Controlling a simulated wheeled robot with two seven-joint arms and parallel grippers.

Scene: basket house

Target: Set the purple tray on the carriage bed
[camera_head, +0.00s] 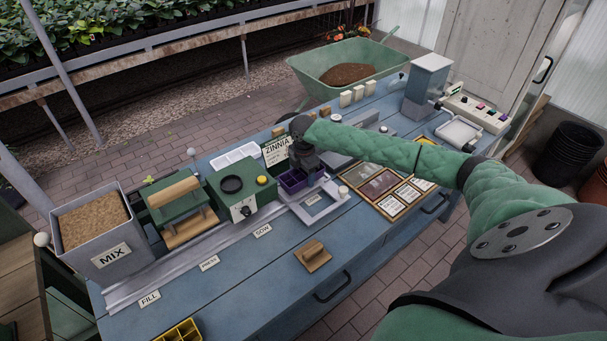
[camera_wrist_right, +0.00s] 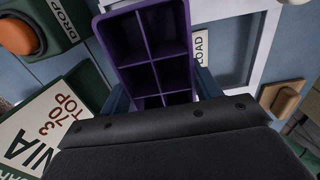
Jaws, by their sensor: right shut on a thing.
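The purple tray (camera_head: 293,181), a block of open, empty cells, is held under my right gripper (camera_head: 305,166). In the right wrist view the tray (camera_wrist_right: 152,42) sits between the gripper's fingers (camera_wrist_right: 165,92), which are shut on it. The pale carriage (camera_head: 322,209), with its frame-like bed, lies right beside and partly under the tray at the LOAD label. Its white frame also shows in the right wrist view (camera_wrist_right: 264,55). I cannot tell whether the tray touches the bed or hangs just above it. My left gripper is not in view.
A wooden block (camera_head: 313,255) lies in front on the blue bench (camera_head: 245,290). Framed cards (camera_head: 385,185) lie to the right.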

